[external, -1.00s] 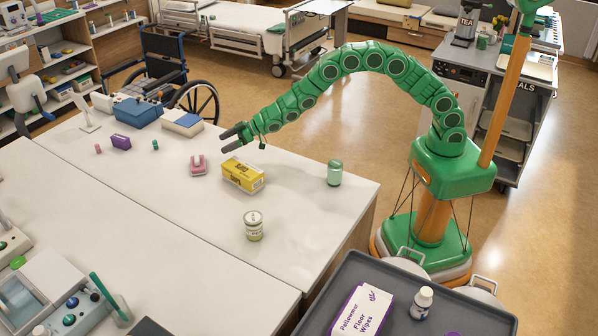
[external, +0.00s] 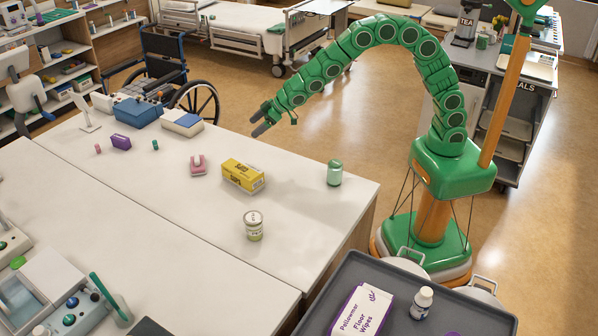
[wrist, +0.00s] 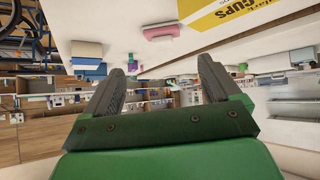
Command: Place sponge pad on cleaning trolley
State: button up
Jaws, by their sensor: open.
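My gripper (external: 257,124) is open and empty, in the air beyond the far edge of the white table (external: 300,216), past the yellow box. In the wrist view its two fingers (wrist: 160,67) are spread apart with nothing between them. I cannot tell for sure which thing is the sponge pad. A pink piece (external: 198,167) lies on the table left of the yellow box, and it shows at the top of the wrist view (wrist: 153,27). A dark grey tray top (external: 357,277), apparently the cleaning trolley, stands at the bottom right, holding floor wipes (external: 360,311) and a white bottle (external: 421,303).
The yellow cups box (external: 242,175), a green jar (external: 334,173) and a labelled jar (external: 253,226) stand on the table. A purple box (external: 121,142) and blue boxes (external: 137,112) are farther left. A wheelchair (external: 163,62) is behind. The table's right part has free room.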

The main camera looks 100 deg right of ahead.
jog(key=s+a+r+g, duration=0.3)
jog(key=s+a, duration=0.1)
jog(key=s, duration=1.5)
jog(key=s+a+r+g, duration=0.3)
jog(key=s+a+g, duration=0.1)
jog(key=s, duration=1.6)
jog(key=s+a+r+g+y, duration=0.1)
jog(key=s+a+r+g, duration=0.2)
jog(key=s, duration=1.7)
jog(key=shift+s+a+n+g, duration=0.15)
jog(key=shift+a+n+g, duration=0.15)
jog(key=shift+a+g, duration=0.65)
jog(key=shift+o, duration=0.5)
jog(key=shift+s+a, duration=0.35)
jog(key=shift+s, duration=0.15)
jog(key=shift+f, duration=0.1)
